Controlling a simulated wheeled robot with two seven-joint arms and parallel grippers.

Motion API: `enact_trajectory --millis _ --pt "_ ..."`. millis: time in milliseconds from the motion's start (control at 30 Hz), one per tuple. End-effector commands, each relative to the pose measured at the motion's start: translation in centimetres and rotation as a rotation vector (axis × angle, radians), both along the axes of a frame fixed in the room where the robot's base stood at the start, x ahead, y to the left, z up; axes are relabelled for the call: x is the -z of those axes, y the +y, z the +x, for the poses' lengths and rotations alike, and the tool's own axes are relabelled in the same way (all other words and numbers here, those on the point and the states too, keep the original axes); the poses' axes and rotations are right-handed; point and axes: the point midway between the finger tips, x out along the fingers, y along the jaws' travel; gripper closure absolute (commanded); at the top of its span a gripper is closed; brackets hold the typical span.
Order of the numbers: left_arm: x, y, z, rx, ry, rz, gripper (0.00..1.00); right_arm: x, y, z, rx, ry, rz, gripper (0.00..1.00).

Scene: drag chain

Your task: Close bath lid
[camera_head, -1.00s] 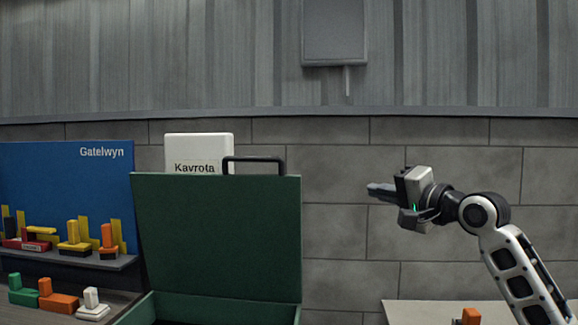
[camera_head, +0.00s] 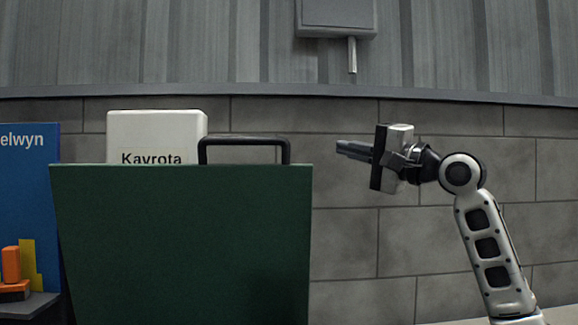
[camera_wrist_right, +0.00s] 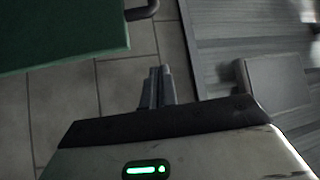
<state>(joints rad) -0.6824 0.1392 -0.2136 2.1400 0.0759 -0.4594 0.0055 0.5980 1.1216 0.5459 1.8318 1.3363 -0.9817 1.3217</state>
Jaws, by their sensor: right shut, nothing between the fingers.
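The bath lid (camera_head: 185,240) is a dark green panel standing upright in the head view, with a black handle (camera_head: 245,143) on its top edge. Its lower part and the bath itself are out of the frame. My right gripper (camera_head: 340,147) is shut and empty. It points left, to the right of the lid and at about the handle's height, apart from both. In the right wrist view, the shut fingers (camera_wrist_right: 157,88) show at the centre, with the green lid (camera_wrist_right: 60,30) at upper left and part of the handle (camera_wrist_right: 140,10) beside it. My left gripper is not in view.
A white box marked Kavrota (camera_head: 155,135) stands behind the lid. A blue board (camera_head: 28,190) with orange and yellow pieces is at the left. A grey wall box (camera_head: 335,15) hangs above. The space between lid and right gripper is clear.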

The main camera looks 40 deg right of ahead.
Motion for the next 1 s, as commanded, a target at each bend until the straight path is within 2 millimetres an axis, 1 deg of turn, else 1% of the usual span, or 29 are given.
enact_trajectory --millis 33,167,267,467,633,700,833,1000 --pt "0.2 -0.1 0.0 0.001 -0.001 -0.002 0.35 0.4 0.0 0.2 0.0 0.0 0.0 1.0" --pt "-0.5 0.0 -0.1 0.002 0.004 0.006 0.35 -0.2 0.1 1.2 0.0 0.001 0.0 1.0" --pt "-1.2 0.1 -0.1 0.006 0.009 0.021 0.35 -0.8 0.4 2.9 -0.001 0.001 0.001 1.0" --pt "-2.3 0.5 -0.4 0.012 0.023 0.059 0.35 -1.9 0.9 6.9 -0.002 0.0 0.004 1.0" --pt "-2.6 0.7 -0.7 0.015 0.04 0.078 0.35 -2.4 1.3 9.8 -0.002 0.001 0.003 1.0" --pt "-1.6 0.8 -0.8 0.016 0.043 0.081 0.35 -1.4 2.4 9.4 -0.002 0.002 -0.005 1.0" --pt "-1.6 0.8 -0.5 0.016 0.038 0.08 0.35 -1.0 3.8 8.7 -0.002 0.001 -0.004 1.0" --pt "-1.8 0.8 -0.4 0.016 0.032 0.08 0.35 -0.7 4.7 8.2 0.0 0.0 0.0 1.0"
